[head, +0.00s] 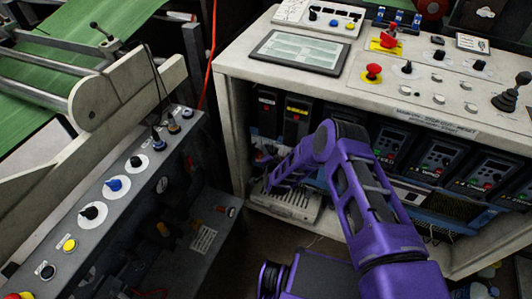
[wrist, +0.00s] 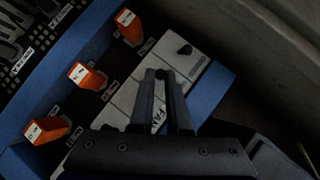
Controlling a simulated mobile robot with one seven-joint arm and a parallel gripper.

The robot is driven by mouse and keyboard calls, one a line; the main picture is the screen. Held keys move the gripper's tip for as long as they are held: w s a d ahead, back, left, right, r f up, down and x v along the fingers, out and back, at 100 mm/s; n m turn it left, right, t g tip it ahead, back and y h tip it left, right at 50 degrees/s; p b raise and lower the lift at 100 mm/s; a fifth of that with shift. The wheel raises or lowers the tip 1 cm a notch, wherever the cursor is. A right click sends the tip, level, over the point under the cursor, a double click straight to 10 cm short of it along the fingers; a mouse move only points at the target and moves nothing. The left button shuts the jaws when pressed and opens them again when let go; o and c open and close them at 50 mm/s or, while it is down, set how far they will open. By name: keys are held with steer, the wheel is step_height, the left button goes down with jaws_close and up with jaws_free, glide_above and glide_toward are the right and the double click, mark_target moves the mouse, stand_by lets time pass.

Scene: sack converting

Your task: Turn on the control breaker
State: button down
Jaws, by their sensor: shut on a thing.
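A row of pale breakers (wrist: 125,98) shows in the wrist view, mounted by a blue edge. One small black lever (wrist: 185,50) stands on the far end breaker. My gripper (wrist: 161,76) has both fingers over the row, tips close together around a small dark piece that looks like a breaker lever. The fingers hide most of it. I cannot read which label belongs to it, so I cannot tell whether it is the control breaker. In the head view my purple arm reaches into the open cabinet (head: 228,92), and the fingertips are hard to make out there.
Several orange parts (wrist: 87,76) stick up beside the breakers. A pale grey wall (wrist: 235,35) lies close on the other side. In the head view, drives (head: 440,158) fill the cabinet's right, and a control console (head: 75,215) stands at left.

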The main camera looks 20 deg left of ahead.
steer(key=shift+w+r+m+g, duration=0.2)
steer(key=shift+r+m+g, duration=0.2)
steer(key=shift+g, duration=0.6)
steer(key=shift+b, duration=0.3)
steer(key=c, duration=1.2)
jaws_free()
steer(key=shift+o, duration=0.2)
steer(key=shift+s, duration=0.1)
steer(key=p+v, duration=0.3)
steer(key=v, duration=1.4)
steer(key=shift+r, duration=0.3)
